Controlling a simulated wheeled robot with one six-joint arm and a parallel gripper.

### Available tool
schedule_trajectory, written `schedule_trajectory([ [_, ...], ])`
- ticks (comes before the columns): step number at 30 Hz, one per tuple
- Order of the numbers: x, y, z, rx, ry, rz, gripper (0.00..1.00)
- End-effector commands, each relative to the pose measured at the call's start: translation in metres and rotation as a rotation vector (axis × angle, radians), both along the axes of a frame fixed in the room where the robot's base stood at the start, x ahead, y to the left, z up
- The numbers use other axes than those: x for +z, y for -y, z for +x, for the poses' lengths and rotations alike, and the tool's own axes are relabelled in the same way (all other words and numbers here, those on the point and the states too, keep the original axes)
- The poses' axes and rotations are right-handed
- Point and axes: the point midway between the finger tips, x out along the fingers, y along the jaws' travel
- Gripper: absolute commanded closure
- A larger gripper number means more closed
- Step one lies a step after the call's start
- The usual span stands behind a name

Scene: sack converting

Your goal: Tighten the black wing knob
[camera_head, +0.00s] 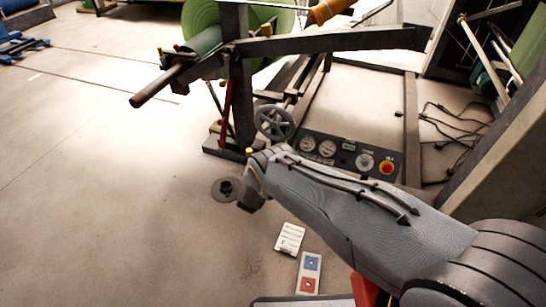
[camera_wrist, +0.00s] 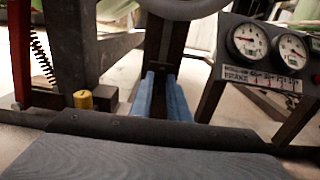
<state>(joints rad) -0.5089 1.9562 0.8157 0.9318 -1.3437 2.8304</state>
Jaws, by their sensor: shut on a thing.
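In the wrist view, my gripper (camera_wrist: 161,92) shows as two blue fingers pointing forward at the middle, below the handwheel. The fingers are close together with a narrow dark thing between them, which I take to be the black wing knob (camera_wrist: 160,93). Its wings cannot be made out, and its lower part is hidden by my wrist. In the head view my gripper and the knob are hidden behind my arm, which reaches to the foot of the machine's frame.
A grey handwheel (camera_head: 274,122) stands just above my wrist. The gauge panel (camera_head: 345,156) with a red stop button (camera_head: 386,167) is close on the right. A yellow-capped post (camera_wrist: 84,99) is close on the left.

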Motion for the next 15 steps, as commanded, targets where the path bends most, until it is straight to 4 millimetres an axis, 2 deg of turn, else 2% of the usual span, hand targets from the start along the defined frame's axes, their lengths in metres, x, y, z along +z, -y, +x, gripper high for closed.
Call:
schedule_trajectory([
  [12, -0.0009, 0.0000, -0.0004, 0.001, 0.000, 0.004, 1.00],
  [13, -0.0009, 0.0000, -0.0004, 0.001, 0.000, 0.004, 0.80],
  [15, -0.0008, -0.0001, -0.0004, 0.001, 0.001, 0.004, 0.68],
])
